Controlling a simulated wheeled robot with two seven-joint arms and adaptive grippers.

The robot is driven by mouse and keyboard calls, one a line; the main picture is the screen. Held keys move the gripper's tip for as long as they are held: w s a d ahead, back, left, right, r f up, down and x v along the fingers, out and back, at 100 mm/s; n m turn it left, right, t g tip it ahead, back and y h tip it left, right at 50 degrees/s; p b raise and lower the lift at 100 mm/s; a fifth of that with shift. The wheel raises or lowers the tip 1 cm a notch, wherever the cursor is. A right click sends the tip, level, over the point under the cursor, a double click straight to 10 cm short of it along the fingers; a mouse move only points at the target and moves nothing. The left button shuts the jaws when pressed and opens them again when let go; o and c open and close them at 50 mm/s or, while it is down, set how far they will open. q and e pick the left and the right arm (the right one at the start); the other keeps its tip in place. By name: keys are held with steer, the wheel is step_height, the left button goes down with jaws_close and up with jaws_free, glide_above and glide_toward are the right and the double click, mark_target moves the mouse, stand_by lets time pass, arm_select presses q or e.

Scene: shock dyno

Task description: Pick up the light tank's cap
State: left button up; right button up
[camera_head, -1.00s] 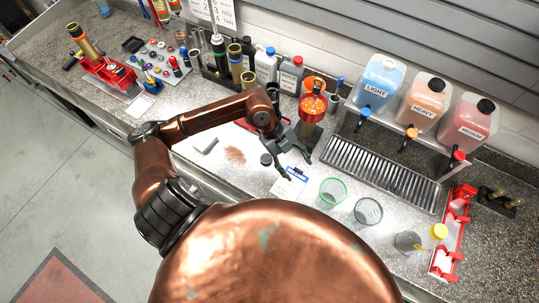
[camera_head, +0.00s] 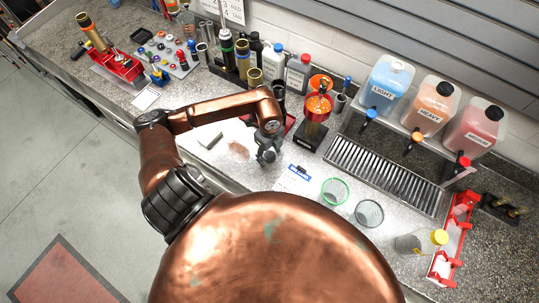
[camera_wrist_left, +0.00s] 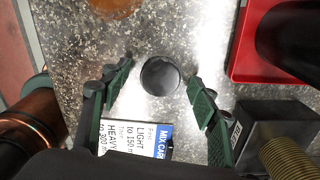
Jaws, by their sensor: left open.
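The light tank (camera_head: 387,86), labelled LIGHT, stands on the rack at the back right with blue liquid; no dark cap shows on its top. A round black cap (camera_wrist_left: 160,76) lies on the counter in the left wrist view. My left gripper (camera_head: 267,157) points down over this spot and hides the cap in the head view. In the left wrist view the gripper's green-padded fingers (camera_wrist_left: 160,72) are open, one on each side of the cap, with a gap to it on both sides. My right gripper is not in view.
A mix card (camera_head: 293,178) lies just beside the gripper. A red tray (camera_wrist_left: 255,50) and a dark block stand close on the other side. A green-rimmed cup (camera_head: 334,191) and a clear cup (camera_head: 369,213) stand to the right. A grey block (camera_head: 209,136) lies to the left.

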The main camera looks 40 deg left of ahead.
arm_select(q)
steer(key=shift+f, duration=0.2)
steer(key=c, duration=0.8)
steer(key=shift+r, duration=0.1)
steer(key=shift+c, duration=0.2)
